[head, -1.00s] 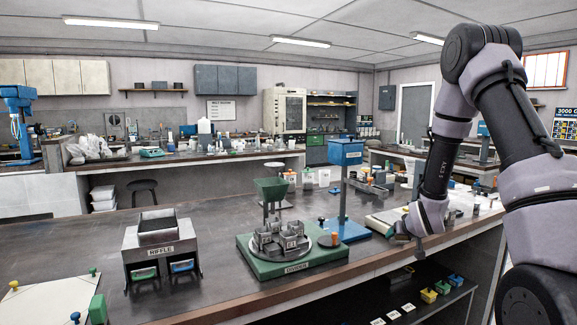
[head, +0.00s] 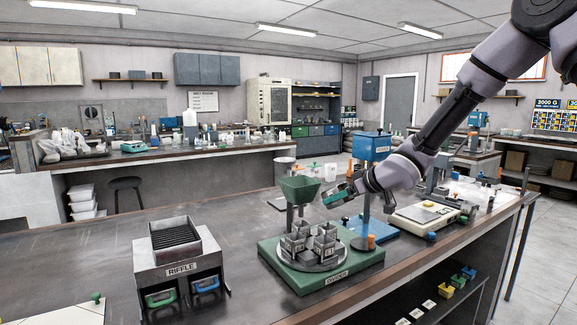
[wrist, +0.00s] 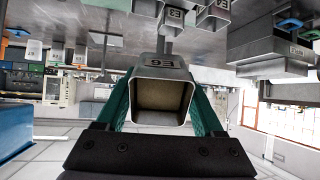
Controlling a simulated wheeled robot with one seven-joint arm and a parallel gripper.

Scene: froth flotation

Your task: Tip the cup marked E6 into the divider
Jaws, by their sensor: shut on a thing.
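The metal cup marked E6 (wrist: 161,72) is between the green fingers of my gripper (wrist: 161,100) in the wrist view. Its label appears upside down, and its square mouth faces the camera. A tan-brown surface shows inside; I cannot tell whether it is material or the cup's bottom. The head view shows my gripper (head: 340,195) raised just right of the divider's green funnel (head: 299,189); the cup is not clear there. The divider's green base (head: 290,277) carries a round turntable with several square metal cups (head: 326,249) below the funnel.
The riffle box (head: 180,255) stands left of the divider, with green and blue handled pans. A blue-headed stand (head: 376,146) is close behind my gripper. A balance (head: 424,216) sits to the right. Bare bench lies behind the riffle.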

